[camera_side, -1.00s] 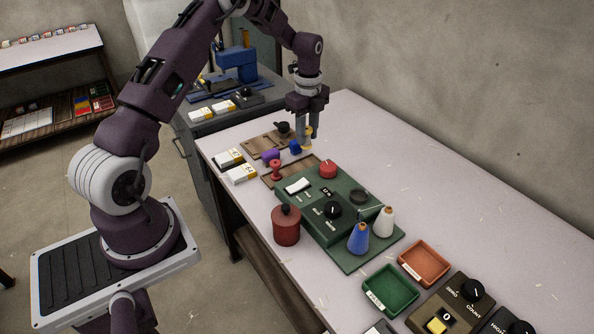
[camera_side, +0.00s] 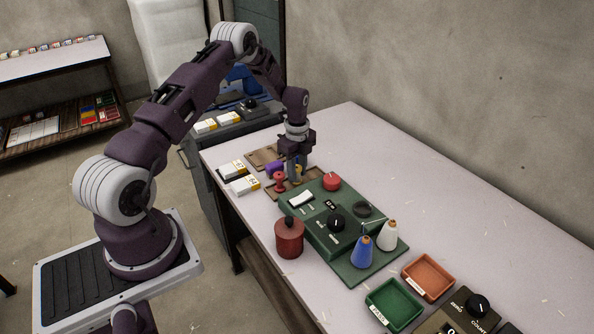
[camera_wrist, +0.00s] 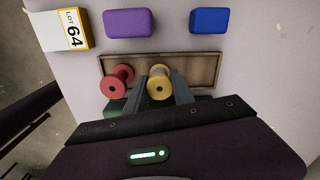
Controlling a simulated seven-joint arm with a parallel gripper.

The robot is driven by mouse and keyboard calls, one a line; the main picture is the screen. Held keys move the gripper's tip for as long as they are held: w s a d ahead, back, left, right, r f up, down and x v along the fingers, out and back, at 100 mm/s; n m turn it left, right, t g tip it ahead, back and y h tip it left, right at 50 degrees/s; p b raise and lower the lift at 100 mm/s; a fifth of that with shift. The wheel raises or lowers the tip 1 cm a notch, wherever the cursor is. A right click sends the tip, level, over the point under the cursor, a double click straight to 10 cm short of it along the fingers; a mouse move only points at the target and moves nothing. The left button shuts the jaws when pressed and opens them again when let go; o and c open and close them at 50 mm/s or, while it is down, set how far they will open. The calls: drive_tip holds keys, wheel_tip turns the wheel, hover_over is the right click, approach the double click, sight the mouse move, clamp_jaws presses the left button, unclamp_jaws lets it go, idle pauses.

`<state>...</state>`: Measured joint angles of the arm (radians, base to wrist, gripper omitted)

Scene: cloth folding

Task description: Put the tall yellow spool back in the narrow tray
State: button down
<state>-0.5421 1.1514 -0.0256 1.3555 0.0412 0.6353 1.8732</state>
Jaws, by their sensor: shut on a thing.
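The yellow spool (camera_wrist: 159,83) is between the fingers of my gripper (camera_wrist: 161,90) in the wrist view, with its round end facing the camera. My gripper (camera_side: 295,174) is shut on it. The spool is over the narrow wooden tray (camera_wrist: 205,68), to the right of a red spool (camera_wrist: 117,82). I cannot tell whether its lower end touches the tray floor. In the side view the tray (camera_side: 312,184) is partly hidden by my gripper and the red spool.
A purple block (camera_wrist: 128,23) and a blue block (camera_wrist: 209,20) lie beyond the tray. A box labelled LOT 64 (camera_wrist: 60,30) is at left. A green machine (camera_side: 320,225) stands close to the tray.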

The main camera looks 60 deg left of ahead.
sight(297, 167)
drive_tip(key=c, duration=1.3)
unclamp_jaws()
drive_tip(key=shift+c, duration=0.2)
wheel_tip(297, 167, up, 11)
drive_tip(key=s+d+r+n+t, duration=0.1)
drive_tip(key=s+d+r+n, duration=0.1)
drive_tip(key=d+r, duration=0.45)
drive_tip(key=s+d+r+n, duration=0.1)
drive_tip(key=d+r+n, duration=0.15)
drive_tip(key=r, duration=0.65)
drive_tip(key=s+d+r+n+t, duration=0.2)
drive_tip(key=s+d+r+n, duration=0.1)
drive_tip(key=s+d+r, duration=0.4)
drive_tip(key=s+d+r+n+t, duration=0.1)
drive_tip(key=s+d+r+n, duration=0.3)
drive_tip(key=s, duration=0.5)
drive_tip(key=s+d+f+n+t, duration=0.1)
drive_tip(key=s+d+f+n, duration=0.2)
drive_tip(key=s, duration=0.7)
drive_tip(key=shift+s+d+n+t, duration=0.25)
drive_tip(key=shift+d+n, duration=0.4)
drive_tip(key=shift+d, duration=0.4)
